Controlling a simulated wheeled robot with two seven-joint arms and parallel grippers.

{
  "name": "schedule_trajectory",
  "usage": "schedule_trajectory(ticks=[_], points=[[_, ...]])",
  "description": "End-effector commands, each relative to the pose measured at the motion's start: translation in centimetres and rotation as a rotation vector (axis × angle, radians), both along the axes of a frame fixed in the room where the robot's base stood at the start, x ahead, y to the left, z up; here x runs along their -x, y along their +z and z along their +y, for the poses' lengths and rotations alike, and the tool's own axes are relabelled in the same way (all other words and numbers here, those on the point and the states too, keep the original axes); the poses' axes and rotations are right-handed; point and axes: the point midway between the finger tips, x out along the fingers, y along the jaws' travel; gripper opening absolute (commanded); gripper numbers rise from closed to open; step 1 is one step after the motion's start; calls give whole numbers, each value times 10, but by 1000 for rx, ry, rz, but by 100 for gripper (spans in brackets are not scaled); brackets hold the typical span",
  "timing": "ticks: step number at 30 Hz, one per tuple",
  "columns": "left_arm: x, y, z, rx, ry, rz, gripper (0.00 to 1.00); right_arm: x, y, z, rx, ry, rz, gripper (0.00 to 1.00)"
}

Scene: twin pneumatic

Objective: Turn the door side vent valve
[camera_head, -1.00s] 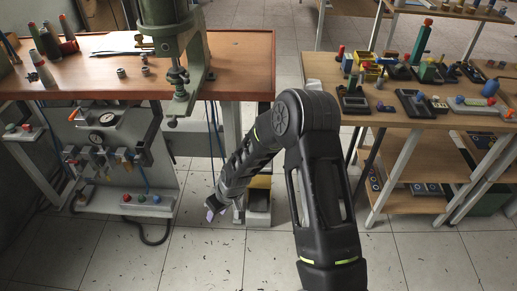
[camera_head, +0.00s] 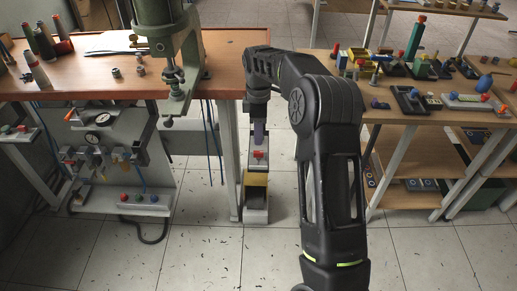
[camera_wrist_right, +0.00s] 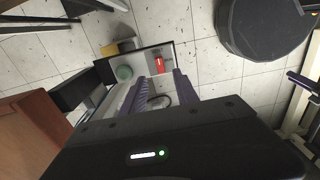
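A small red valve handle (camera_head: 259,155) sits on a grey box beside the right table leg in the head view. In the right wrist view the red handle (camera_wrist_right: 159,63) shows on a dark and light panel, near a round green knob (camera_wrist_right: 123,72). My right gripper (camera_head: 259,133) points down just above the red handle in the head view. Its purple fingers (camera_wrist_right: 161,82) are apart with nothing between them, and the handle lies beyond their tips. Whether this is the door side vent valve cannot be told. My left gripper is not in view.
A wooden table (camera_head: 70,85) with a green press (camera_head: 172,45) stands left of my arm. Below it is a panel with gauges (camera_head: 103,119) and coloured knobs. A yellow-fronted unit (camera_head: 256,181) stands on the floor. Shelves with many parts (camera_head: 420,118) are at right.

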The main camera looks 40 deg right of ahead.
Motion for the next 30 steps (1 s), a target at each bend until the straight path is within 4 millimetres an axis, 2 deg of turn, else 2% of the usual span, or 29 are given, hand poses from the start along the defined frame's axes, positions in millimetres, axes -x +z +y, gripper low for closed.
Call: schedule_trajectory(ticks=[5, 16, 20, 27, 30], points=[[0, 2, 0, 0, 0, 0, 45, 1, -17, 0, -2, -1, 4, 36], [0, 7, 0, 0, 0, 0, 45, 1, -69, 0, 0, -2, 2, 36], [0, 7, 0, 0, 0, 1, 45, 0, -76, 0, -1, -2, 1, 36], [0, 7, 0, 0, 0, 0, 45, 0, -77, 0, 0, -2, 0, 36], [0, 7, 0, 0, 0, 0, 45, 0, -77, 0, 0, -2, 0, 28]])
